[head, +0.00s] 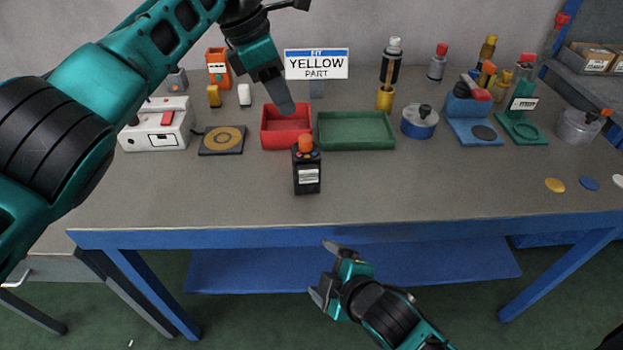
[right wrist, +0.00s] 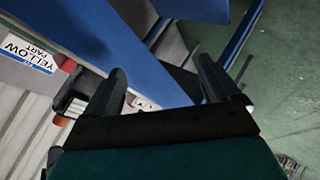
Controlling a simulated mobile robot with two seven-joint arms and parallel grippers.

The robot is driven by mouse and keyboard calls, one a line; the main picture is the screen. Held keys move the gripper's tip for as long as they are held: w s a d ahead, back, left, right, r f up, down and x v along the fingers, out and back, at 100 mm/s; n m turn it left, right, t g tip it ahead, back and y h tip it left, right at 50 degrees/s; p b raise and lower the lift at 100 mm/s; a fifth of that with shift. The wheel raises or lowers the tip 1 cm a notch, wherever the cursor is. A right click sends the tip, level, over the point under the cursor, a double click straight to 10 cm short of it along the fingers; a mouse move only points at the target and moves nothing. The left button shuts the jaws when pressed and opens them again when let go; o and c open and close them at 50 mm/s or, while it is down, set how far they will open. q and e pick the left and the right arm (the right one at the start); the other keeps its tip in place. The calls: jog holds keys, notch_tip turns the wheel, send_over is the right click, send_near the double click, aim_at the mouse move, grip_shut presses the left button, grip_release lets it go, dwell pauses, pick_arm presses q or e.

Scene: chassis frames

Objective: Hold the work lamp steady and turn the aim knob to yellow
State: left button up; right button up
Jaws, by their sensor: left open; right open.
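A small black box with an orange knob on top (head: 306,146) and a white label stands upright near the middle of the table. It looks like the work lamp (head: 306,187), with small coloured marks around its knob. My left gripper (head: 298,57) is open and empty, above and behind the box, one finger hanging over the red tray. My right gripper (head: 322,270) is open and empty, in front of the table's front edge and lower in the picture than the box. Its two spread fingers also show in the right wrist view (right wrist: 160,72). Neither gripper touches the box.
A sign (head: 316,63) reads "FIT YELLOW PART". A red tray (head: 264,138) and green tray (head: 356,145) lie behind the box. A white device (head: 157,138) stands left, a blue-grey pot (head: 420,127) right. The table front (head: 420,200) is clear except discs at right.

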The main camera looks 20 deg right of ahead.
jog(key=w+a+r+n+h, duration=0.15)
jog(key=w+r+n, duration=0.35)
jog(key=n, duration=0.5)
jog(key=n+t+h, duration=0.3)
jog(key=n+h, duration=0.1)
jog(key=n, duration=0.7)
send_near(306, 162)
jog(key=f, duration=0.1)
jog(key=shift+y, duration=0.35)
jog(key=x, duration=1.3)
jog(key=shift+s+d+f, duration=0.1)
jog(key=shift+s+d, duration=0.05)
jog(key=shift+d, duration=0.2)
jog(key=shift+c, duration=0.4)
jog(key=c, duration=1.2)
